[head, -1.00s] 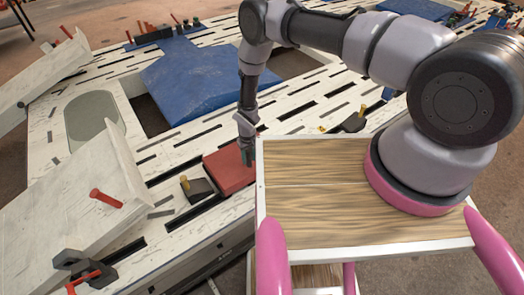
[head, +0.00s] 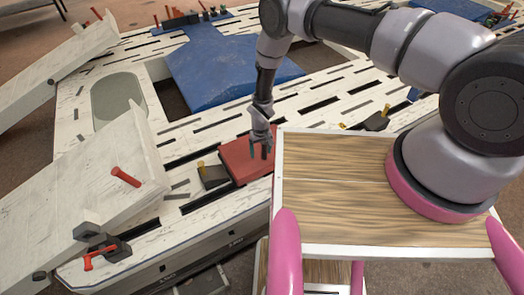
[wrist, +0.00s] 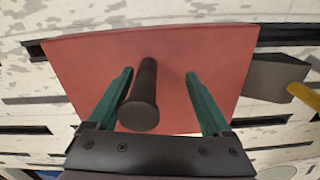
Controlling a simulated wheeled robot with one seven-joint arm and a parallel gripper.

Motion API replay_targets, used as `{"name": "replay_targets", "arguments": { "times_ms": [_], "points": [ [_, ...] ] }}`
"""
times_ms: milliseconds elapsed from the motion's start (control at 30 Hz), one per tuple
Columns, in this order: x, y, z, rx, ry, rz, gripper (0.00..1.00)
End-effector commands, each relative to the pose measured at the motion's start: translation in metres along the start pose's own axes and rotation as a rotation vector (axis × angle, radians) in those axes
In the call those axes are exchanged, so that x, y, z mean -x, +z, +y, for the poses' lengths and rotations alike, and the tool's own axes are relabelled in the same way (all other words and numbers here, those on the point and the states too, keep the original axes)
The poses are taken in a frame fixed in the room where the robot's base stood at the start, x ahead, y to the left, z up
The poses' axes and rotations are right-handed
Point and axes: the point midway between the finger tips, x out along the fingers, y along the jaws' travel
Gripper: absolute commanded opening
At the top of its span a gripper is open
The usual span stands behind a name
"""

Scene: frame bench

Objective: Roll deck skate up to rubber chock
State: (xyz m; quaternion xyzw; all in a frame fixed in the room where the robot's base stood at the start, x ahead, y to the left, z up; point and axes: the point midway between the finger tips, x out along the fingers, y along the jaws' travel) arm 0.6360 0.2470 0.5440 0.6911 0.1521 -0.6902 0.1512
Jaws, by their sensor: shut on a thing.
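The deck skate (head: 240,165) is a flat red block on the slotted white bench. In the wrist view the red skate (wrist: 85,65) carries a dark upright post (wrist: 146,95). My gripper (head: 261,152) is low over the skate. The dark rubber chock (head: 215,180) with a yellow knob sits just left of the skate. It also shows at the right in the wrist view (wrist: 275,78), at or very near the skate's edge; touching is unclear.
Another dark chock with a yellow knob (head: 376,122) lies farther right. A blue sheet (head: 215,75) covers the bench behind. A white angled beam (head: 85,190) and red-handled clamp (head: 103,248) are at left. My wood-topped base is close on the right.

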Motion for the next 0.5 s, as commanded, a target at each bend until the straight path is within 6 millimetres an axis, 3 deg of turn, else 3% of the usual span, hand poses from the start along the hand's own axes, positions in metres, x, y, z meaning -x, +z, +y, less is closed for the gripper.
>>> {"name": "replay_targets", "arguments": {
  "times_ms": [333, 500],
  "points": [
    [0.0, 0.003, -0.004, 0.0, -0.004, -0.005, 0.62],
    [0.017, 0.001, -0.004, 0.001, -0.004, -0.002, 0.62]
  ]
}}
